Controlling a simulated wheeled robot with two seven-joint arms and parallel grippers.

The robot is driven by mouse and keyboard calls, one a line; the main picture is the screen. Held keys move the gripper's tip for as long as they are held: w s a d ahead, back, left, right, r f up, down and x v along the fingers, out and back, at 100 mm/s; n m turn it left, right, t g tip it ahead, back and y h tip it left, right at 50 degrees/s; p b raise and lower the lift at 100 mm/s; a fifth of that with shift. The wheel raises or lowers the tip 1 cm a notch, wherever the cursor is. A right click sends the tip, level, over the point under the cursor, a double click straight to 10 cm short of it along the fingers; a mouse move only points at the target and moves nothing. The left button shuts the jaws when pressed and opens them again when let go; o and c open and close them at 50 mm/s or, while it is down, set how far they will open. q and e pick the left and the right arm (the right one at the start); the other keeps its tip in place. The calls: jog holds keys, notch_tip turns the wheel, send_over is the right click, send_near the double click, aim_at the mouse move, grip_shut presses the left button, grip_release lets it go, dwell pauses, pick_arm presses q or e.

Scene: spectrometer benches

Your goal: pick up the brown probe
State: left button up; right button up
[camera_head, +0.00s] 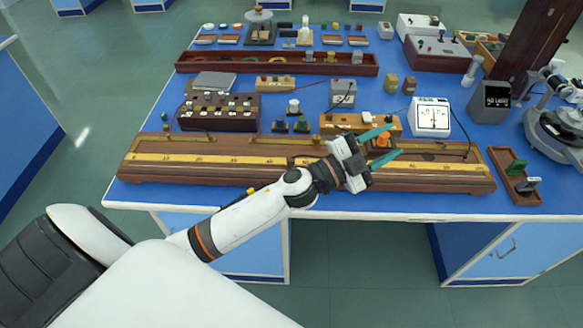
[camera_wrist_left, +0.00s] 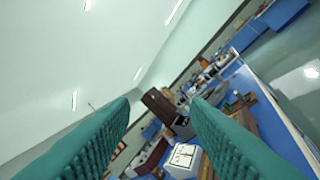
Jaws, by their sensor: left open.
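I cannot pick out the brown probe for certain. A small orange-brown piece (camera_head: 382,141) shows between the fingers of my left gripper (camera_head: 396,141), by the long wooden board with the yellow scale (camera_head: 225,163); I cannot tell whether it is the probe. The left gripper is open, with green fingers spread and pointing right, above the board. In the left wrist view the open fingers (camera_wrist_left: 163,103) frame the bench, with nothing held between them. My right gripper is in neither view.
A white dial meter (camera_head: 431,117) stands right of the fingers. A small wooden tray (camera_head: 515,190) with a green and a grey piece lies at the front right corner. Boxes and instruments crowd the blue bench top (camera_head: 142,192) behind the board.

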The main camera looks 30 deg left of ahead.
pick_arm(q)
jog(key=s+d+r+m+g+h, duration=0.2)
jog(key=d+m+g+h, duration=0.35)
jog(key=m+g, duration=0.35)
jog(key=m+g+y, duration=0.4)
jog(key=g+y, duration=0.5)
jog(key=y, duration=0.8)
send_near(291, 158)
jog(key=f, duration=0.3)
jog(key=f+p, duration=0.1)
jog(key=f, duration=0.1)
jog(key=shift+s, duration=0.35)
notch_tip(291, 158, down, 5)
jog(key=shift+r+p, duration=0.1)
jog(key=shift+p, duration=0.85)
jog(key=shift+f, duration=0.3)
jog(key=shift+w, duration=0.1)
grip_shut()
